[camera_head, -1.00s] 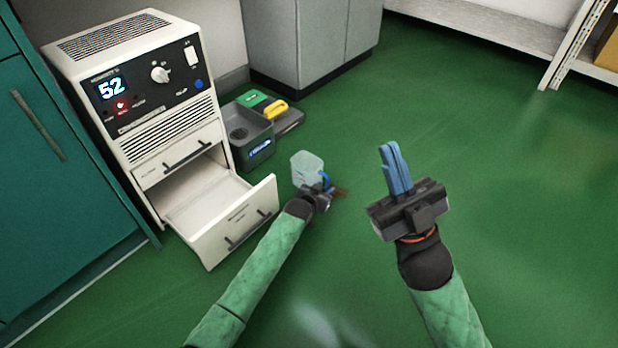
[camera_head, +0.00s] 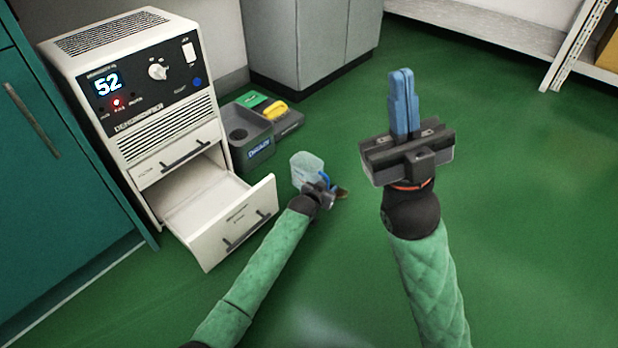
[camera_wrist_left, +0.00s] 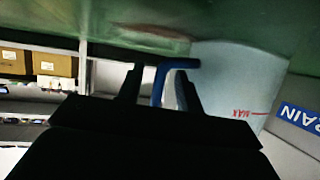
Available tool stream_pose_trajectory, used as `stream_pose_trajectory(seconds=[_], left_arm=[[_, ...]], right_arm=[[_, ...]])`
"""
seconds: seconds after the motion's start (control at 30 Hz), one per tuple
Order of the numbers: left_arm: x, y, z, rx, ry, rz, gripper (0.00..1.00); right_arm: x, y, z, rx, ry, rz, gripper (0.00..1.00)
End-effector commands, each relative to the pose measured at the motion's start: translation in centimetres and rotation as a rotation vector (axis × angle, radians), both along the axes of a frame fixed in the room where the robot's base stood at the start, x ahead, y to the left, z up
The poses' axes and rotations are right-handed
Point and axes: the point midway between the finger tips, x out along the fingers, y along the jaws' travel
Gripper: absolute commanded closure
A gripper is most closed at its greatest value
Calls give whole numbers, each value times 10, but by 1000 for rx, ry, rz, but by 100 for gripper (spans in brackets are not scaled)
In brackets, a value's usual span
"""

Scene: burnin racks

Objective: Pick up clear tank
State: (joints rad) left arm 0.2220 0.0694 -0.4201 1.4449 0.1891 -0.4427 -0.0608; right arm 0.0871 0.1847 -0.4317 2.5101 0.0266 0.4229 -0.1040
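The clear tank (camera_head: 306,165) stands on the green floor in front of the open drawer, a pale see-through box with a blue handle (camera_wrist_left: 163,80). It also shows in the left wrist view (camera_wrist_left: 240,85) with a red MAX mark. My left gripper (camera_head: 323,182) is low at the tank's near right side. In the left wrist view its dark fingers (camera_wrist_left: 160,88) stand apart, with the blue handle between them and a gap visible beside it. My right gripper (camera_head: 404,90) is raised to the right, its blue fingers together and empty.
A white dehumidifier (camera_head: 165,125) has its lower drawer (camera_head: 237,222) pulled out, left of my left arm. A grey drain bin (camera_head: 250,140) and a dark case with a yellow handle (camera_head: 275,109) stand behind the tank. The floor at right is clear.

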Motion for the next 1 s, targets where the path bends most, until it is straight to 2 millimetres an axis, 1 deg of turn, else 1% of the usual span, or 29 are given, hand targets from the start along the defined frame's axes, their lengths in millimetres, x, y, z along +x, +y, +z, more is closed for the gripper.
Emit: stream_pose_trajectory(seconds=[0.17, 0.27, 0.3, 0.37, 1.0], left_arm=[[0, 0, 0, 0, 0, 0, 64], [0, 0, 0, 0, 0, 0, 82], [0, 0, 0, 0, 0, 0, 90], [0, 0, 0, 0, 0, 0, 100], [0, 0, 2, 0, 0, 0, 100]], right_arm=[[1, -1, -1, -3, 2, -2, 100], [1, -1, -3, -7, 7, -4, 100], [1, -1, -4, -8, 9, -5, 100], [1, -2, -5, -9, 12, -5, 100], [2, -2, -3, -9, 14, -2, 100]])
